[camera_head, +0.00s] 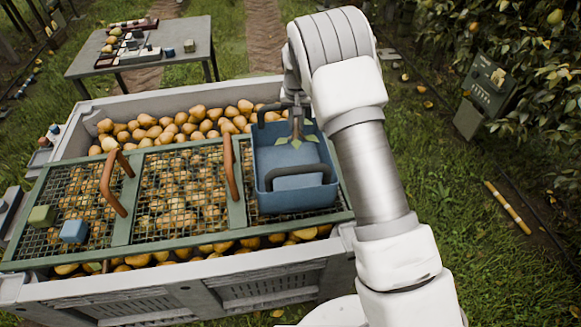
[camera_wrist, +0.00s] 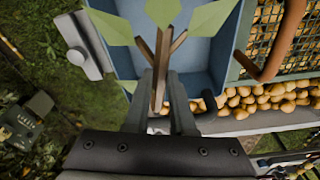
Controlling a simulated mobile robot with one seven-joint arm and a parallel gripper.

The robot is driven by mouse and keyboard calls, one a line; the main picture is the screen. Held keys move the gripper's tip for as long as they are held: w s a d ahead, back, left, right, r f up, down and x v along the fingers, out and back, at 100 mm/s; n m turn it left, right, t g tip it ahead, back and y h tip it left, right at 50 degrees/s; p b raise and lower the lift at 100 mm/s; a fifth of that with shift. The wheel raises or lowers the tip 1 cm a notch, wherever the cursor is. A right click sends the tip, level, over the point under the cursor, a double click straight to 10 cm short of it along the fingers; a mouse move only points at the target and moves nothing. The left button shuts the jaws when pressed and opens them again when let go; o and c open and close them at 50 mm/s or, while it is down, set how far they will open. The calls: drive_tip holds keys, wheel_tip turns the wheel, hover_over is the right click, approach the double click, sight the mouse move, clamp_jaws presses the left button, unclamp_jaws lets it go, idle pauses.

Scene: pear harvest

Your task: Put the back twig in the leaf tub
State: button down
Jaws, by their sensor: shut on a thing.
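The twig (camera_wrist: 160,65) has a brown forked stem and broad green leaves. My gripper (camera_head: 297,108) is shut on the stem, between the two fingers in the wrist view (camera_wrist: 162,105). The twig also shows in the head view (camera_head: 296,132), with its leaves over the blue leaf tub. The leaf tub (camera_head: 300,202) is an open blue box with dark handles, standing on the right part of the mesh cover. In the wrist view its inside (camera_wrist: 203,62) shows below the leaves. I cannot tell whether the leaves touch the tub.
A green-framed mesh cover (camera_head: 127,222) with brown handles lies on a grey bin (camera_head: 200,285) full of pears. A grey table (camera_head: 190,40) stands behind.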

drive_tip(key=shift+f, duration=0.1)
drive_tip(key=c, duration=0.7)
unclamp_jaws()
drive_tip(key=s+r, duration=0.1)
drive_tip(key=r, duration=0.4)
drive_tip(key=r+p, duration=0.1)
drive_tip(key=r, duration=0.5)
drive_tip(key=s+r, duration=0.1)
drive_tip(key=r, duration=0.5)
drive_tip(key=shift+s+a+r, duration=0.1)
drive_tip(key=shift+s+r, duration=0.05)
drive_tip(key=shift+s, duration=0.15)
